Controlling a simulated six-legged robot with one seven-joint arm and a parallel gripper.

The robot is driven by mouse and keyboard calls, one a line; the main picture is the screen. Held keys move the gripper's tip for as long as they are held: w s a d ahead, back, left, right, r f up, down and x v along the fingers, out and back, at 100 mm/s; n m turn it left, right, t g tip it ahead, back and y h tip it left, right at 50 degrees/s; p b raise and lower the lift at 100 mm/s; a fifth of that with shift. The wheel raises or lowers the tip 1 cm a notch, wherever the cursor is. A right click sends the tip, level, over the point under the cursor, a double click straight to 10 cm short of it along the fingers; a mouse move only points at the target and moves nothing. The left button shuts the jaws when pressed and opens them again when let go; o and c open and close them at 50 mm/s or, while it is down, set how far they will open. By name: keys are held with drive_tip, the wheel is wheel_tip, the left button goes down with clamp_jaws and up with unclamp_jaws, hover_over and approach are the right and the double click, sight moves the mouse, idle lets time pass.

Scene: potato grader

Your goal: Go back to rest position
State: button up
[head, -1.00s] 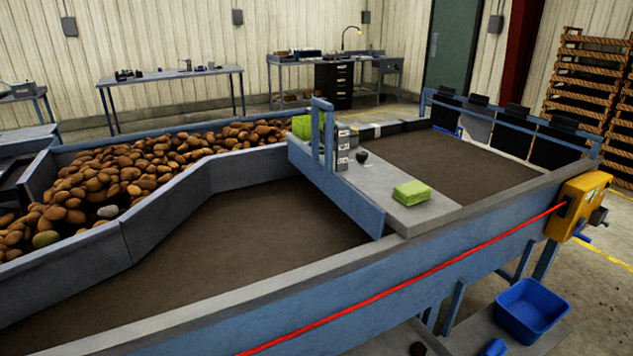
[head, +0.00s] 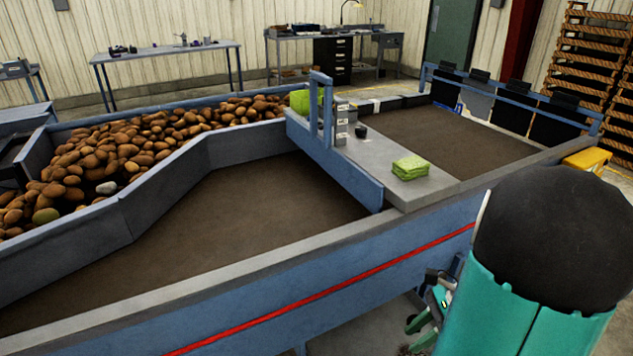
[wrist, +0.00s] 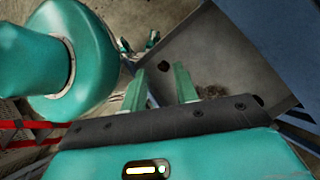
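My gripper shows in the wrist view (wrist: 160,84), with its two green fingers apart and nothing seen between their tips but a grey surface further off. In the head view, a thick teal and black link of my arm fills the lower right.
Potatoes (head: 105,160) fill the left trough. A green cloth (head: 410,167) and a small dark object (head: 361,131) lie on the grey cross shelf (head: 380,165). A yellow box (head: 587,160) is partly hidden by my arm.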

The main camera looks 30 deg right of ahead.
drive_tip(key=w+a+r+n+t+h, duration=0.1)
drive_tip(key=w+a+r+n+h, duration=0.1)
drive_tip(key=a+r+n, duration=0.6)
drive_tip(key=w+a+r+n+t+h, duration=0.2)
drive_tip(key=a+r+n+h, duration=0.3)
drive_tip(key=a+r+n, duration=0.4)
drive_tip(key=a+n, duration=0.5)
drive_tip(key=n, duration=0.1)
drive_tip(key=shift+a+r+n, duration=0.3)
drive_tip(key=shift+a, duration=0.05)
